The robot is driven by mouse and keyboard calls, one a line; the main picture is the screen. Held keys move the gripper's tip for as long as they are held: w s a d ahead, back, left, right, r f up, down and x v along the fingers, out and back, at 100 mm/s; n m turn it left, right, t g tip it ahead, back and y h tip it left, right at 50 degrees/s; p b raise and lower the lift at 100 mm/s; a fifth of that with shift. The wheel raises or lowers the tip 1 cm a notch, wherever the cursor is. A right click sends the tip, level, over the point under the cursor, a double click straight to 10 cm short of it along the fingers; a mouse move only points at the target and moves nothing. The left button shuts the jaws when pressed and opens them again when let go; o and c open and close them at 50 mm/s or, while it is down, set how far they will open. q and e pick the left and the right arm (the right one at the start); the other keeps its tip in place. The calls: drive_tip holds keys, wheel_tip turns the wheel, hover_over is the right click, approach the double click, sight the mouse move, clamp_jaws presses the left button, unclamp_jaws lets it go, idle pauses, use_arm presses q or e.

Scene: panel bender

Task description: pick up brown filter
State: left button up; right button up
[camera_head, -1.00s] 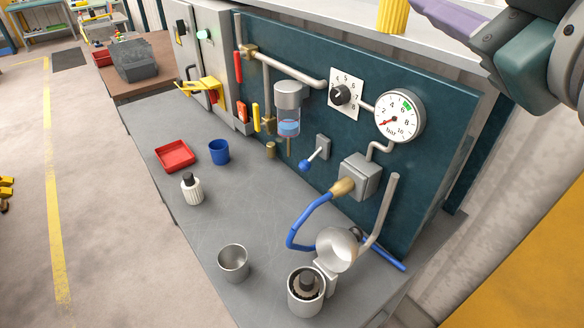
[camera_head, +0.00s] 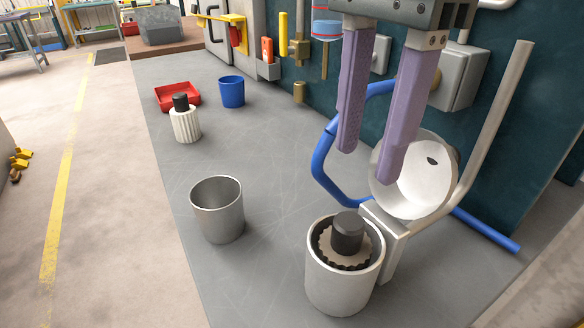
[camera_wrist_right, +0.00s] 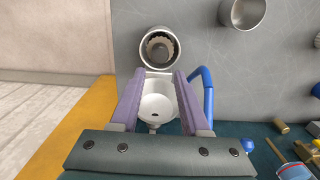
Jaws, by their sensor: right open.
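A brownish pleated filter with a black knob (camera_head: 348,236) sits upright inside a light metal housing (camera_head: 338,292) at the front of the bench. My right gripper (camera_head: 367,166) is open and empty, fingers pointing down, above and behind the filter. In the right wrist view the filter (camera_wrist_right: 158,48) shows beyond the open fingertips (camera_wrist_right: 160,72), with the lid between the fingers. My left gripper is not in view.
A metal cup (camera_head: 217,212) stands left of the housing. A white pleated filter (camera_head: 185,124), red tray (camera_head: 178,96) and blue cup (camera_head: 231,92) stand farther back. A blue hose (camera_head: 322,165) and a slanted grey pipe (camera_head: 500,110) flank the lid. The middle of the bench is clear.

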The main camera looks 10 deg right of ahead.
sight(350, 221)
drive_tip(key=f, duration=0.3)
drive_tip(key=shift+d+f+p, duration=0.2)
drive_tip(key=shift+f+p, duration=0.1)
drive_tip(key=shift+p, duration=0.1)
drive_tip(key=f, duration=0.3)
drive_tip(key=a+f+p, duration=0.1)
drive_tip(key=f, duration=0.1)
drive_tip(key=shift+s+f, duration=0.1)
drive_tip(key=shift+s, duration=0.05)
drive_tip(key=shift+d+f, duration=0.1)
drive_tip(key=shift+f, duration=0.35)
clamp_jaws()
